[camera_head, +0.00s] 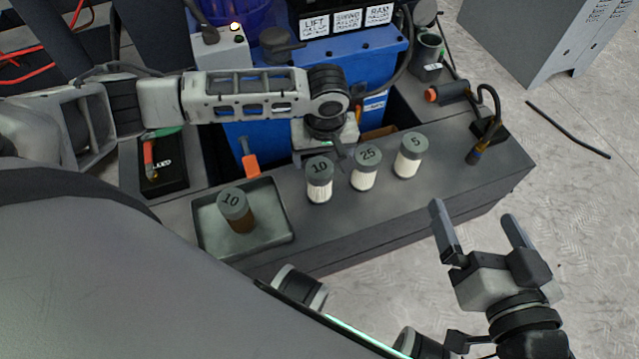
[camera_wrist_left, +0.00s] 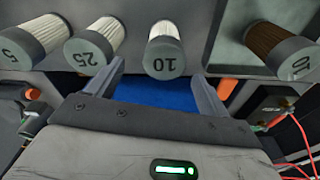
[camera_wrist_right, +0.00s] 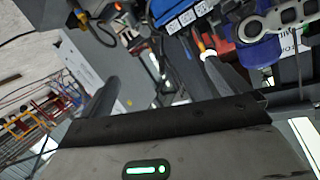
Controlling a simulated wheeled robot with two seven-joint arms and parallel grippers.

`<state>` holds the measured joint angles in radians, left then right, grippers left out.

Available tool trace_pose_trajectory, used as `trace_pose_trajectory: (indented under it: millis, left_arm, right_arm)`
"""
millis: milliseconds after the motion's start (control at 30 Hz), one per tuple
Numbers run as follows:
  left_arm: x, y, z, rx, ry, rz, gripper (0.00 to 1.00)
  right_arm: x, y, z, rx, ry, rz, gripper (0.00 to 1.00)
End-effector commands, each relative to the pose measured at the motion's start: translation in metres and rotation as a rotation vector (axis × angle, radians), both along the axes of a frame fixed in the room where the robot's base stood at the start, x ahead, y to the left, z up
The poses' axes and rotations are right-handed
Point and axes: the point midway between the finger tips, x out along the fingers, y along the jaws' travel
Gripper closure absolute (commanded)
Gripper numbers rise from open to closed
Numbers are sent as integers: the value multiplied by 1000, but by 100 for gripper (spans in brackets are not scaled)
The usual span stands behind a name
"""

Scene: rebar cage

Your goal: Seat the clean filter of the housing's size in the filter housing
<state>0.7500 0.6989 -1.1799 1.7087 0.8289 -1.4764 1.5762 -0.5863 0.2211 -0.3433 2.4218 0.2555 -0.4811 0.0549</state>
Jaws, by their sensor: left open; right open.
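Three clean white filters with grey caps stand upright in a row on the dark bench: the 10 filter (camera_head: 319,181), the 25 filter (camera_head: 366,168) and the 5 filter (camera_head: 409,156). A brown, dirty 10 filter (camera_head: 237,210) stands in a shallow grey tray (camera_head: 282,236). My left gripper (camera_head: 325,152) is open and empty, just behind the clean 10 filter. In the left wrist view the clean 10 filter (camera_wrist_left: 164,52) lies beyond the gap between its fingertips, not gripped. My right gripper (camera_head: 472,210) is open and empty, right of the bench's front edge. I cannot clearly identify the filter housing.
A blue machine (camera_head: 384,65) with white labels stands behind the bench, partly covered by my left arm. A grey cup (camera_head: 428,52) and an orange-tipped cylinder (camera_head: 452,92) are at the back right. A black box (camera_head: 163,176) lies left. Open floor is at right.

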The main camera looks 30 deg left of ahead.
Motion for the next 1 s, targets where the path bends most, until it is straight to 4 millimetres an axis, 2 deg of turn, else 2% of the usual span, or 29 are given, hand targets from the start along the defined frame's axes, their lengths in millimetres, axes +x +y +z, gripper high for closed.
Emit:
trace_pose_trajectory:
  millis: [33, 100, 367, 600, 700, 1000]
  left_arm:
    - [1, 1, -12, 1, -1, 0, 21]
    - [2, 1, -19, 0, -1, -1, 21]
    - [3, 2, -29, -1, -2, -2, 21]
    - [-1, 7, -66, 0, -1, -2, 21]
    - [0, 8, -75, -1, -3, -2, 21]
    - [0, 8, -76, -1, -2, -3, 21]
  right_arm:
    - [1, 1, -3, 23, -4, 1, 0]
    - [1, 2, 0, 46, -8, 2, 0]
    - [1, 4, 2, 78, -11, 4, 0]
    - [2, 10, 7, 206, -36, 18, 0]
    - [2, 11, 11, 241, -43, 23, 0]
    - [1, 11, 16, 258, -44, 25, 0]
